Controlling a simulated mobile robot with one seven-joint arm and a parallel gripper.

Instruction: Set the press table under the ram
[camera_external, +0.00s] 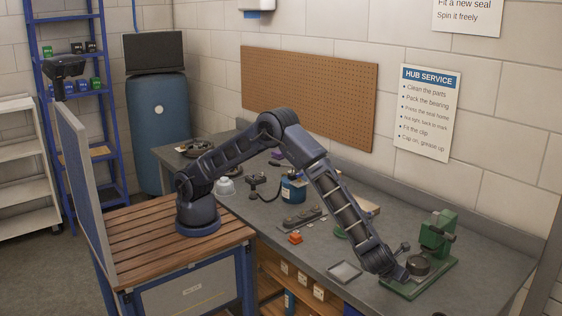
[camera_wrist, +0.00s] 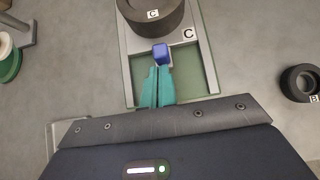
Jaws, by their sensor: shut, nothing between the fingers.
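The press table (camera_wrist: 190,47) is a light grey plate marked C in the wrist view. A dark ring-shaped part (camera_wrist: 152,14), also marked C, sits on it. A small blue block (camera_wrist: 161,53) stands at its near edge. My gripper (camera_wrist: 160,70) has its teal fingers shut and empty, with the tips right at the near side of the blue block; I cannot tell whether they touch. The green press (camera_external: 436,236) stands at the bench's right end. The dark part (camera_external: 417,264) shows in front of its column. My wrist hides part of the press base.
A dark ring marked B (camera_wrist: 301,83) lies right of the press base (camera_wrist: 205,70). A green and white round item (camera_wrist: 8,58) is at the left. A shallow grey tray (camera_external: 345,271) and an orange piece (camera_external: 295,238) lie on the bench left of my gripper.

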